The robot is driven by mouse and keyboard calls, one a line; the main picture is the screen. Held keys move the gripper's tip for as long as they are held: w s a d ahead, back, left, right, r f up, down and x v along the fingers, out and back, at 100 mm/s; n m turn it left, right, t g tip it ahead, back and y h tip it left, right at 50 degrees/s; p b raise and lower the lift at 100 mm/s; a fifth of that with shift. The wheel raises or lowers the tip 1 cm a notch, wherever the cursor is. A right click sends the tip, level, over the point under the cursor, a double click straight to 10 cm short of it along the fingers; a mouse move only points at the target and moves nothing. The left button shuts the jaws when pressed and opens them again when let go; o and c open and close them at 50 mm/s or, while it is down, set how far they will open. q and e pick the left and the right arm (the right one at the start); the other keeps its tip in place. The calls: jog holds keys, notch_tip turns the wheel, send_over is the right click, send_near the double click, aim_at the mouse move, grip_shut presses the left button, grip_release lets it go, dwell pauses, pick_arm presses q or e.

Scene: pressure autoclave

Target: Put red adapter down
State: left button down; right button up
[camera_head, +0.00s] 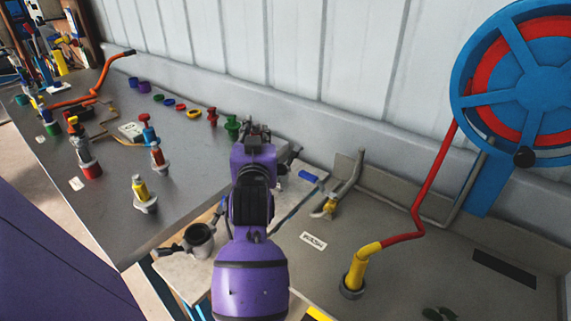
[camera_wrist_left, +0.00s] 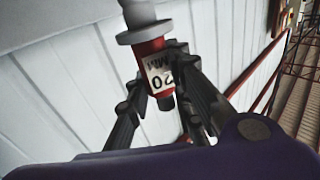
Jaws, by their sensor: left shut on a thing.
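My left gripper (camera_head: 257,132) is above the far right part of the grey table. In the left wrist view, the gripper (camera_wrist_left: 158,92) is shut on the red adapter (camera_wrist_left: 152,50). The adapter has a grey flange and stem and a white label reading "20 MM". Its red body sits between the dark fingers. In the head view, the held adapter is hidden behind the gripper and arm. My right gripper is not in view.
The grey table (camera_head: 107,205) bears several adapters on the left and a row of coloured caps and fittings along the back. A green fitting (camera_head: 232,128) stands close beside the gripper. On the right are a red-and-yellow pipe (camera_head: 408,238) and a blue wheel (camera_head: 541,78).

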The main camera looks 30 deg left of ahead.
pick_arm(q)
jog(key=w+a+f+b, duration=0.1)
jog(key=w+f, duration=1)
jog(key=f, duration=0.1)
jog(key=shift+w+a, duration=0.25)
jog(key=shift+w, duration=0.1)
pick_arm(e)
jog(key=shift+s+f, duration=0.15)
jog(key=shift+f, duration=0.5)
pick_arm(q)
jog(key=shift+f, duration=0.25)
jog(key=c, duration=1.6)
grip_release()
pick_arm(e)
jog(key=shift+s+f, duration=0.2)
pick_arm(q)
jog(key=shift+o, duration=0.2)
jog(key=shift+r, duration=0.1)
